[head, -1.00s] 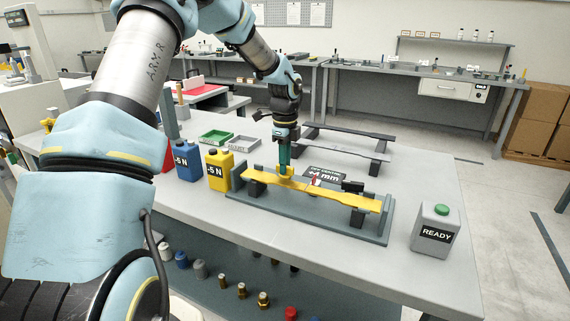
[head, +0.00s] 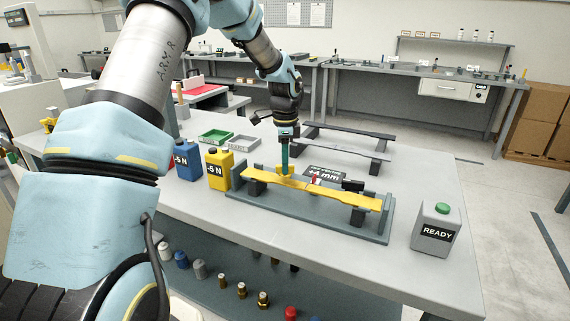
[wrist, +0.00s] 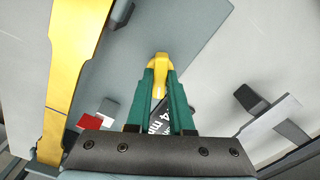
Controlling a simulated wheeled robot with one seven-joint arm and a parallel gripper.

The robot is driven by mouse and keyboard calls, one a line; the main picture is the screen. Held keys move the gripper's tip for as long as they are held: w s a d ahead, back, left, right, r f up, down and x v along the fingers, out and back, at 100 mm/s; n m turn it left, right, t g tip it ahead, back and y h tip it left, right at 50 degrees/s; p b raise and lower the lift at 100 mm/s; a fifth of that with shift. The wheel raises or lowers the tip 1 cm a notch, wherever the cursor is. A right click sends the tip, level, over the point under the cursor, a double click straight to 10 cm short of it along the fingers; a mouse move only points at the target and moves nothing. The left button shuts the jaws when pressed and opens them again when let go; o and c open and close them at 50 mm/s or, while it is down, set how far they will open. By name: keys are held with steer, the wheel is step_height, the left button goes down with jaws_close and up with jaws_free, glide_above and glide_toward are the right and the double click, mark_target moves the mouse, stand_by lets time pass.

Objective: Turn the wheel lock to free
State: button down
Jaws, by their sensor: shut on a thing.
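My gripper (head: 285,164) points down at the back left of the grey test fixture (head: 300,217) on the near table. Its green fingers are shut on a small yellow rounded handle (wrist: 160,62), seen between the fingertips in the wrist view. I cannot tell for certain that this handle is the wheel lock; the fingers hide much of it. A long yellow bar (head: 340,197) lies across the fixture's dark supports in front of the gripper. In the wrist view the yellow bar (wrist: 66,75) runs down the left, apart from the fingers.
A dark "+4 mm" sign (head: 323,173) and a small red marker (head: 314,181) stand close right of the gripper. Yellow (head: 217,170) and blue (head: 187,161) "-5 N" containers stand left. A "READY" container (head: 437,236) stands right. A grey bar (head: 345,143) on supports lies behind.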

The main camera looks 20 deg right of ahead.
steer(key=n, duration=0.6)
steer(key=shift+n+b, duration=0.3)
steer(key=shift+b, duration=0.1)
steer(key=n, duration=0.5)
steer(key=shift+n, duration=0.4)
steer(key=c, duration=0.8)
jaws_free()
step_height(320, 180, up, 11)
steer(key=b, duration=0.3)
steer(key=shift+s+f, duration=0.1)
